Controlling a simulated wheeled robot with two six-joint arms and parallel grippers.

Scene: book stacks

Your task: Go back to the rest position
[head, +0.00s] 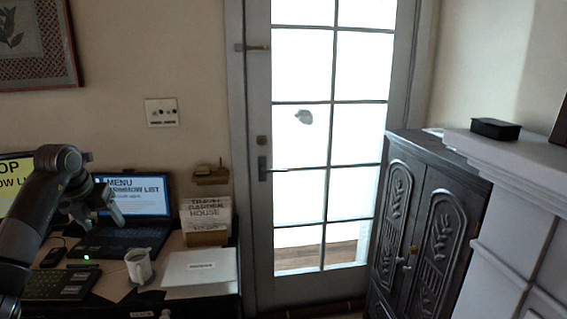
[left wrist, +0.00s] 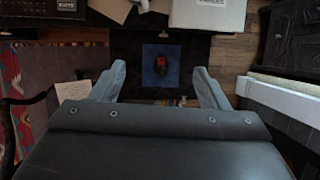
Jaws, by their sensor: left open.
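My left gripper (head: 110,203) hangs in front of the open laptop (head: 136,200) at the left of the head view. In the left wrist view its two fingers (left wrist: 161,88) are spread apart with nothing between them. Beyond the fingers, well below, a small dark red object lies on a blue square (left wrist: 150,56). My right gripper is not in view.
The desk holds a white mug (head: 139,267), a white box (head: 201,267), a keyboard (head: 58,285) and a book (head: 206,213) on a stand. A glass door (head: 330,140) is in the middle. A dark carved cabinet (head: 425,225) stands at the right.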

